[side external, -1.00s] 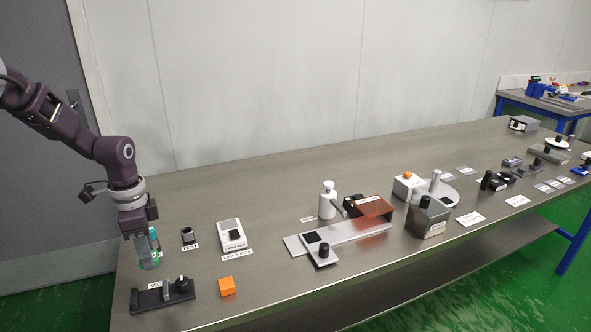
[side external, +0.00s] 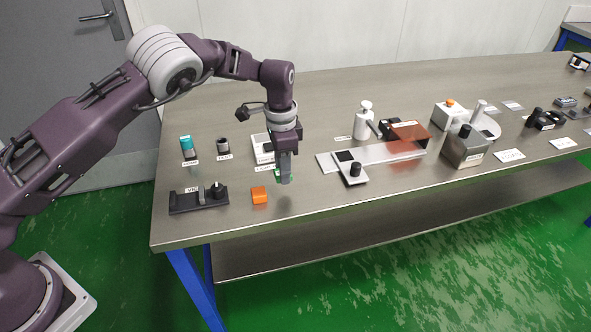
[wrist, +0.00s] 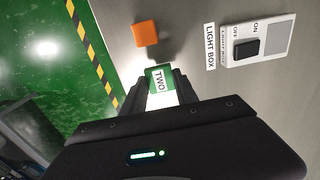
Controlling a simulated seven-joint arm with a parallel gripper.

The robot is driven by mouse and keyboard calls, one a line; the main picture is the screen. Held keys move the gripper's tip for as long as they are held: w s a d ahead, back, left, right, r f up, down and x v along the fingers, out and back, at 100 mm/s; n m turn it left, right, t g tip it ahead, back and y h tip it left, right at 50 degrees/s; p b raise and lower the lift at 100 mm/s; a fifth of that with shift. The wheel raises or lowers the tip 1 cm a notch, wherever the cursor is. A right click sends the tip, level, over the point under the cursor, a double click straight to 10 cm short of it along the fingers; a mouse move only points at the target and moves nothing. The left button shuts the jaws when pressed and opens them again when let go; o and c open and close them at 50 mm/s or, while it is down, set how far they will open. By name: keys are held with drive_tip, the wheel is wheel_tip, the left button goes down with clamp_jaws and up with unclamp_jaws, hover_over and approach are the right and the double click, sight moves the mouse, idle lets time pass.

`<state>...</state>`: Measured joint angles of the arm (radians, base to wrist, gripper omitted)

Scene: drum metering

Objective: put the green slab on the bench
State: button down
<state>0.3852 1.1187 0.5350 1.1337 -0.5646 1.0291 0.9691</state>
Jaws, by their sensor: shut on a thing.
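In the side view only a little green of the slab (side external: 278,177) shows at the fingertips; the fingers hide the rest. The slab is held above the bench (side external: 330,205), apart from its surface, to the right of the orange block and in front of the light box. A dim reflection lies on the steel below the fingers.
The orange block (side external: 259,195) is close on the left, with a black vise (side external: 199,199) beyond it. The light box (wrist: 258,40) is just behind my gripper. A metal rail with a slider (side external: 351,168) lies to the right. The bench's front edge is near.

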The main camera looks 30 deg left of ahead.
sight(284, 191)
drive_tip(key=shift+f, duration=2.4)
drive_tip(key=shift+f, duration=0.1)
drive_tip(key=c, duration=0.9)
unclamp_jaws()
drive_tip(key=shift+c, duration=0.2)
wheel_tip(284, 191, up, 12)
drive_tip(key=shift+r, duration=0.15)
drive_tip(key=shift+r, duration=0.1)
